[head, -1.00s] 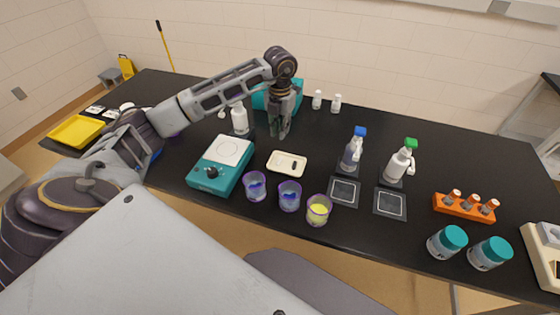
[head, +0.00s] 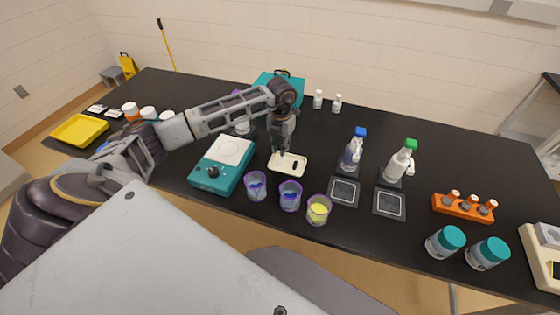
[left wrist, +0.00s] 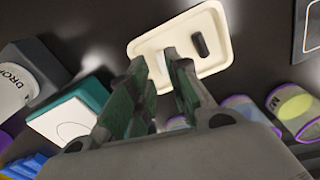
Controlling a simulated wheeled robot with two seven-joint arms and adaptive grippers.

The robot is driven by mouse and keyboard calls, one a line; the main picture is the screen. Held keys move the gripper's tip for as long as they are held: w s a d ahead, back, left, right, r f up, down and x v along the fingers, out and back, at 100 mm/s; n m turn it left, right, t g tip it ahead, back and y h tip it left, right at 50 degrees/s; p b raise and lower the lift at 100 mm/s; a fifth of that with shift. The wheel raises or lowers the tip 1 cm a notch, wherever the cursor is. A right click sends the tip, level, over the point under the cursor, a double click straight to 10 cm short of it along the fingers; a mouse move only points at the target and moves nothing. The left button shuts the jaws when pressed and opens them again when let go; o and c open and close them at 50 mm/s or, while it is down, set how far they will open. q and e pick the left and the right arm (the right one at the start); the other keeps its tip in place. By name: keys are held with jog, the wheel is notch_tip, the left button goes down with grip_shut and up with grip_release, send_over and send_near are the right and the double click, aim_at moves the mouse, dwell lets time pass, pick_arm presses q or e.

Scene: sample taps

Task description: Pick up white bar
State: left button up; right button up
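The white bar (left wrist: 161,62) lies in a cream tray (left wrist: 178,33), seen in the left wrist view between my left fingertips and partly hidden by them. A black bar (left wrist: 199,45) lies beside it in the same tray. In the head view the tray (head: 302,162) sits on the black table, right of the teal hot plate, and the black bar (head: 295,165) shows. My left gripper (head: 280,153) points down over the tray's left part. In the left wrist view its fingers (left wrist: 158,66) are apart, with nothing visibly gripped. Whether they touch the bar I cannot tell. My right gripper is not in view.
The teal hot plate (head: 211,180) stands left of the tray. Purple-rimmed cups (head: 256,187) and a cup with yellow liquid (head: 318,210) stand in front.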

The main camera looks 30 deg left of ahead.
aim_at(281, 158)
pick_arm(q)
jog(key=shift+f, duration=0.2)
jog(key=shift+w+d+f+p, duration=0.15)
jog(key=shift+f+p, duration=0.5)
jog(key=shift+f, duration=1.85)
jog(key=shift+c, duration=0.3)
jog(key=c, duration=0.3)
